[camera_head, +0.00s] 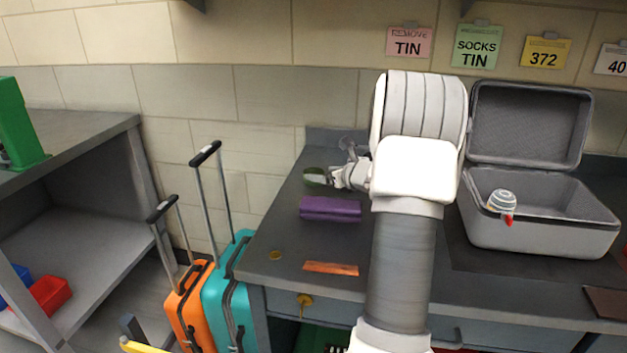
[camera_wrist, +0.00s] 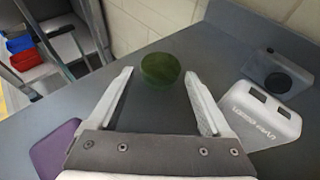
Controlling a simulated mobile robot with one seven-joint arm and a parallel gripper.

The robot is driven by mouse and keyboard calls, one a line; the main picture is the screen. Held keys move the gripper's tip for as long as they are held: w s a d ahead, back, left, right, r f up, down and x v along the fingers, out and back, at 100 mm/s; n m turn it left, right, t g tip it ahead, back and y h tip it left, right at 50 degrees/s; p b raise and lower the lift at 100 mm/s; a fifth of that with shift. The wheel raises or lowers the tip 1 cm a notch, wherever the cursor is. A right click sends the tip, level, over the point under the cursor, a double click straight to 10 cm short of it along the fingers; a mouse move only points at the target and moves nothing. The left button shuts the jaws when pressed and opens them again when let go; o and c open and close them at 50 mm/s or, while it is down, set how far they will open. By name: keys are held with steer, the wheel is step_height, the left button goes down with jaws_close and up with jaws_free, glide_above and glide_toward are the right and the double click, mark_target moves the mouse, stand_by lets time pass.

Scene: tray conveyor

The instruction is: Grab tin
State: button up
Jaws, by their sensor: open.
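The tin looks like a small round dark green container (camera_head: 317,176) on the counter's far left part in the head view. It also shows in the wrist view as a green disc (camera_wrist: 160,69), lying beyond and between the fingertips. My gripper (camera_wrist: 158,88) is open and empty, with one finger on each side of the line to the tin. In the head view my gripper (camera_head: 340,176) is just right of the tin, and my arm hides part of the counter behind it.
A purple folded item (camera_head: 330,209) lies near my gripper. An orange strip (camera_head: 331,268) lies nearer the front. An open grey case (camera_head: 540,236) stands at right with a striped ball-like item (camera_head: 502,202) in it. A grey device (camera_wrist: 262,112) lies right of my gripper. Suitcases (camera_head: 228,290) stand left.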

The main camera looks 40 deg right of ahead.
mark_target(313, 171)
steer(key=shift+b+x, duration=0.55)
steer(key=shift+x, duration=2.5)
steer(key=shift+d+r, duration=0.1)
steer(key=shift+c, duration=0.3)
steer(key=c, duration=1)
steer(key=shift+r, duration=0.1)
